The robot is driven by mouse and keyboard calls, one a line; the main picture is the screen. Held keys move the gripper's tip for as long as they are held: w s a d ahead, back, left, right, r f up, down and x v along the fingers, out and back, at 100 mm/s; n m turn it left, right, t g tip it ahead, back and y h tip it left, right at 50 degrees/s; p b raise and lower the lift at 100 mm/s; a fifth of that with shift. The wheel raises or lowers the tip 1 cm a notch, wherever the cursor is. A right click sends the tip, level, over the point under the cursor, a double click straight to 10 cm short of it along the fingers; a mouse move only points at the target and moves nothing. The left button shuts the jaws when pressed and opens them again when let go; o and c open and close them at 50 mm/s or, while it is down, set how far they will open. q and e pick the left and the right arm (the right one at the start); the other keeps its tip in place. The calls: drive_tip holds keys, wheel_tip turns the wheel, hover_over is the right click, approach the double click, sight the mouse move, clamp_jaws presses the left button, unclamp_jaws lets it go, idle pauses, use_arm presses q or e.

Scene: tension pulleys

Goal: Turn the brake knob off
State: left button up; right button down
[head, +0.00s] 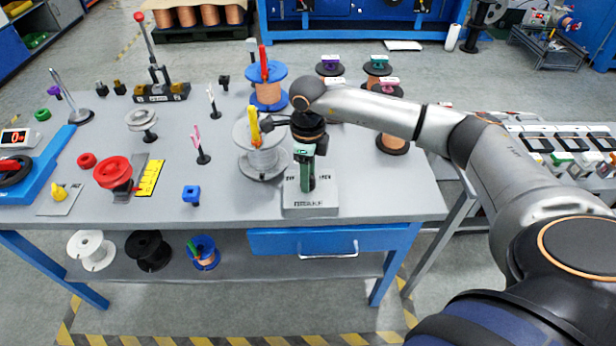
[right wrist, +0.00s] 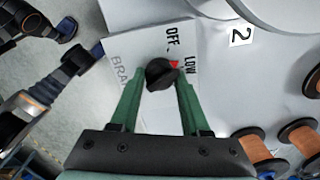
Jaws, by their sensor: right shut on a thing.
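The brake box (head: 326,203) is a pale block with printed lettering near the table's front edge. In the right wrist view, its face (right wrist: 140,48) reads OFF, LOW and part of BRAKE. The black knob (right wrist: 160,75) has a red mark that points close to LOW, slightly toward the OFF side. My right gripper (head: 305,172) reaches down over the box. Its green fingers, also in the right wrist view (right wrist: 160,85), are shut on the knob, one on each side. The fingers hide the knob in the head view. My left gripper is not in view.
A large spool (head: 262,160) with a yellow-topped post stands just behind-left of the box. Copper spools (head: 392,143) stand behind-right. A blue block (head: 191,194) on a stand is to the left. A blue drawer (head: 330,241) hangs below the tabletop.

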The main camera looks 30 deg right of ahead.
drive_tip(key=n+b, duration=0.1)
drive_tip(key=n, duration=0.1)
drive_tip(key=shift+n, duration=0.4)
drive_tip(key=n, duration=0.3)
drive_tip(key=shift+b, duration=0.4)
drive_tip(key=shift+n, duration=0.6)
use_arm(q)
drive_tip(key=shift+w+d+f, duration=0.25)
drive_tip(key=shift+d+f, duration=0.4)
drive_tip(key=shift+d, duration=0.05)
use_arm(e)
drive_tip(key=shift+n, duration=0.3)
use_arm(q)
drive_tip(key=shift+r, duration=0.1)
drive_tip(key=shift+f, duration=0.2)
use_arm(e)
drive_tip(key=shift+c, duration=1.9)
unclamp_jaws()
